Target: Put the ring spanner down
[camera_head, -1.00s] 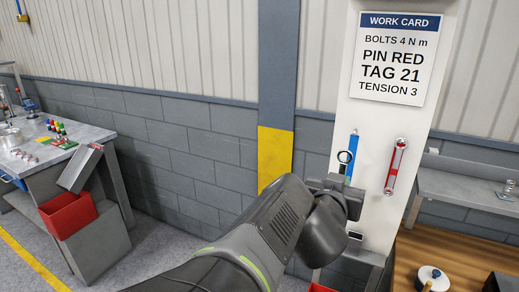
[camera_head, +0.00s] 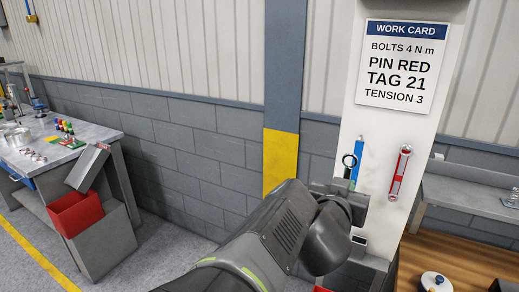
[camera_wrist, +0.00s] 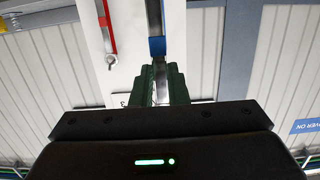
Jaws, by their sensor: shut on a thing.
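My gripper (camera_head: 352,190) is in front of the white post, low on its face, with its jaws shut. In the wrist view the green fingers (camera_wrist: 160,85) close on a slim metal shaft, the ring spanner (camera_wrist: 160,80). A blue band (camera_wrist: 157,46) shows just beyond the fingertips. Whether the spanner touches the post cannot be told. My gripper hides its lower part.
A red and silver tool (camera_head: 399,172) hangs on the white post (camera_head: 378,125), right of the blue strip, below a work card (camera_head: 396,65). A grey bench (camera_head: 105,130) and a red bin (camera_head: 75,212) stand left. A wooden top (camera_head: 450,260) lies at lower right.

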